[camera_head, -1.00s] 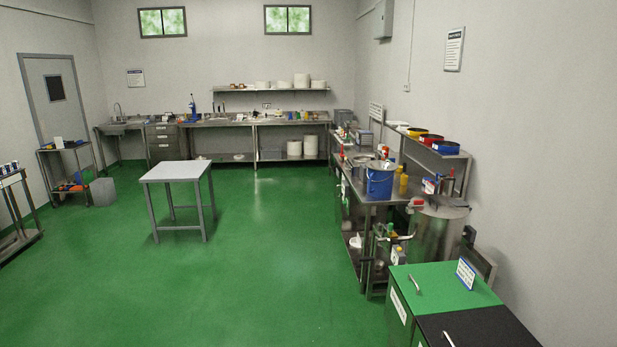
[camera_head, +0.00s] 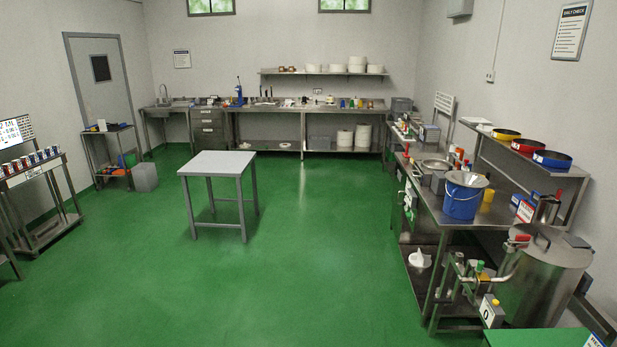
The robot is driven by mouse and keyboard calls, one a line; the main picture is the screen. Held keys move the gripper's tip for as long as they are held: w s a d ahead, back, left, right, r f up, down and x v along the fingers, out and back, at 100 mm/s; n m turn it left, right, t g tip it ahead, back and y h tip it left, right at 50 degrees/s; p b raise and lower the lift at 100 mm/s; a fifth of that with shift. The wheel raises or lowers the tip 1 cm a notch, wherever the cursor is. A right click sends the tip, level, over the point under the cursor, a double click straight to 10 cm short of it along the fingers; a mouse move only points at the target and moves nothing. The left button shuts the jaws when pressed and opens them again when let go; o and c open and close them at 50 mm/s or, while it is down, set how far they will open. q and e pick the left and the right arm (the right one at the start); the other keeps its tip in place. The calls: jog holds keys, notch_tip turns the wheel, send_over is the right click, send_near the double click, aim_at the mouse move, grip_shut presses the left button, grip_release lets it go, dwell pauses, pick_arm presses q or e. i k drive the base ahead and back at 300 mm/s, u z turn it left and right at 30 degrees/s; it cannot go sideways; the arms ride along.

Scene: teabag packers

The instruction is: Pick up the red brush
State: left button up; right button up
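I cannot make out a red brush for certain. Small coloured items, some reddish, sit on the lower shelf of a cart (camera_head: 108,128) at the far left, too small to identify. Small red items also show on the right-hand steel bench (camera_head: 425,205), their kind unclear. Neither of my grippers is in view.
A small grey table (camera_head: 218,163) stands mid-room on the green floor (camera_head: 290,280). The right bench holds a blue bucket (camera_head: 463,200); a steel drum (camera_head: 540,275) stands nearer. A grey bin (camera_head: 145,177) is beside the cart.

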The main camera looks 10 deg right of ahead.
aim_at(405, 156)
jog(key=z, duration=0.15)
jog(key=i, duration=1.95)
jog(key=z, duration=0.6)
jog(key=i, duration=1.95)
jog(key=z, duration=0.5)
jog(key=i, duration=0.55)
jog(key=u, duration=0.95)
jog(key=i, duration=3.95)
